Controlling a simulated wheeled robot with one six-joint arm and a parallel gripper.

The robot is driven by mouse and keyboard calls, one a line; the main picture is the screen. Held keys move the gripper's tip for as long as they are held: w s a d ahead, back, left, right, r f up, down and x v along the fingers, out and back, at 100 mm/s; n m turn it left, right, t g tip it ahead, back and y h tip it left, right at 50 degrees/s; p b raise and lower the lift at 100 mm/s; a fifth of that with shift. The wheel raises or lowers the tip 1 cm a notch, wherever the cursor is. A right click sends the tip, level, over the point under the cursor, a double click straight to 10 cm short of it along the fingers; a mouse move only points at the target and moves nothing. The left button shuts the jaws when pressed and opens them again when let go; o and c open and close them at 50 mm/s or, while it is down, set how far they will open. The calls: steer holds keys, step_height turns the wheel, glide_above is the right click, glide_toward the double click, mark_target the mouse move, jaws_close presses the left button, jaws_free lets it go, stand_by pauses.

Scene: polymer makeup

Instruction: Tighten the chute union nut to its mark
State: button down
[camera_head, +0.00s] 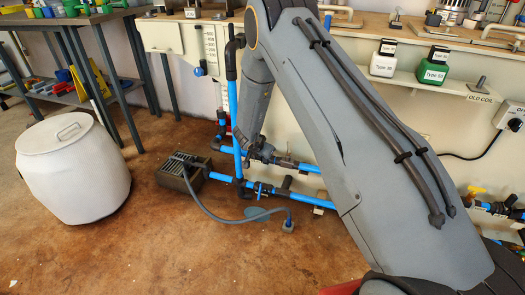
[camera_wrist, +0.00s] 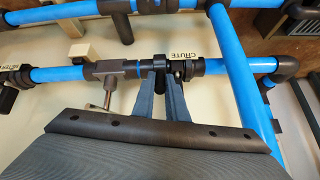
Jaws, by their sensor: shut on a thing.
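In the wrist view the chute union nut (camera_wrist: 162,63) is a black fitting on a horizontal blue pipe, beside a tag reading CHUTE (camera_wrist: 182,53). My gripper (camera_wrist: 166,74) reaches up to it, with its two grey fingers shut on the nut from either side. The fingertips cover part of the nut, and I cannot make out a mark on it.
A grey fitting with a T-handle (camera_wrist: 104,88) sits left of my fingers. A slanting blue pipe (camera_wrist: 238,75) passes close on the right. A dark grated box (camera_head: 183,171) with a grey hose stands on the floor. A white drum (camera_head: 72,170) stands left; the floor between is open.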

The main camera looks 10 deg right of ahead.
stand_by(0.4)
steer(key=c, duration=1.8)
jaws_free()
steer(key=shift+o, duration=0.2)
